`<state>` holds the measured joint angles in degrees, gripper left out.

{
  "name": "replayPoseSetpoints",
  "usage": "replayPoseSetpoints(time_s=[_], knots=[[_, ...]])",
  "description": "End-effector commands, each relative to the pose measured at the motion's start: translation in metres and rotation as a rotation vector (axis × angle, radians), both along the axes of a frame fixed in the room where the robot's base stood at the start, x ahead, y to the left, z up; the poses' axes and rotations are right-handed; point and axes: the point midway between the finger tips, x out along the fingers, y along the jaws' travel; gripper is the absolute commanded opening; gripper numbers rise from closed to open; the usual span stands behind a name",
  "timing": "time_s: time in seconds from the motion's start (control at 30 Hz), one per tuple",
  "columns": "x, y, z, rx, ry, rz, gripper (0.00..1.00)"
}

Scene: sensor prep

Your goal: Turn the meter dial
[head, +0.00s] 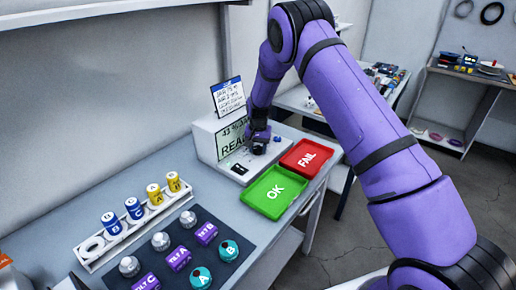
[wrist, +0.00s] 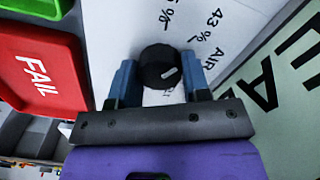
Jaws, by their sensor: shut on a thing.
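The white meter (head: 207,140) stands on the bench at the back, with a pale green display (head: 231,138) whose text is partly hidden by my arm. Its black round dial (wrist: 160,66) with a short white mark sits on the white panel in the wrist view, beside printed marks such as "43 % AIR". My gripper (head: 258,142) is over the meter's panel. In the wrist view my gripper (wrist: 160,76) has one blue-grey finger on each side of the dial and is shut on it. My gripper hides the dial in the head view.
A green OK tray (head: 256,201) and a red FAIL tray (head: 294,171) lie right of the meter. A white rack (head: 92,261) with blue and yellow vials and a dark mat (head: 218,267) with several labelled items lie at the front left. A card (head: 228,96) stands above the meter.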

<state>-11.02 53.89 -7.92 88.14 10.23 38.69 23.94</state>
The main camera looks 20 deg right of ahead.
Motion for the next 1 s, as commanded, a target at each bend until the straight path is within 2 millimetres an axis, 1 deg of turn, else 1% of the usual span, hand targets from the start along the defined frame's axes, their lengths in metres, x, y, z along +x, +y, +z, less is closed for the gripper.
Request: replayPoseSetpoints(time_s=[0.3, 0.6, 0.8, 1.0], knots=[[0.0002, -0.0001, 0.0004, 0.002, -0.001, 0.295, 0.2], [0.0002, 0.0002, 0.0004, 0.002, -0.002, 0.529, 0.2], [0.0003, -0.0001, 0.0004, 0.001, -0.001, 0.628, 0.2], [0.0002, 0.0002, 0.0003, 0.001, -0.001, 0.682, 0.2]])
